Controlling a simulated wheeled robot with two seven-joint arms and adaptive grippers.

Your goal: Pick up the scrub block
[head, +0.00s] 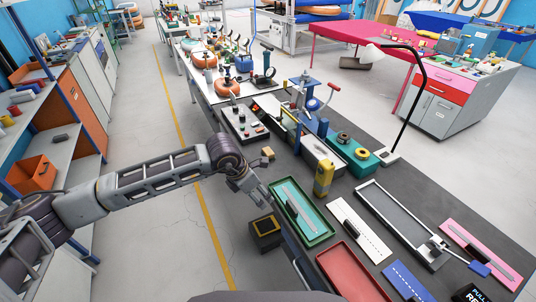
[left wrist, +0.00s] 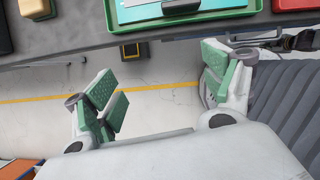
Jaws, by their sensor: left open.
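A small tan block (head: 268,153), likely the scrub block, sits at the left edge of the dark bench, beyond the green tray (head: 330,234). In the left wrist view a cream block (left wrist: 35,9) at the top left looks like the same one. My left gripper (head: 258,197) is beside the bench edge, nearer to me than the block and close to the green tray. Its green-padded fingers (left wrist: 162,85) are spread wide with nothing between them. They are apart from the block. My right gripper is not in view.
A yellow bottle-like object (head: 323,178) stands beyond the green tray. A red tray (head: 350,272) lies nearer me. A grey control box (head: 245,122) stands beyond the block. Floor to the left is clear.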

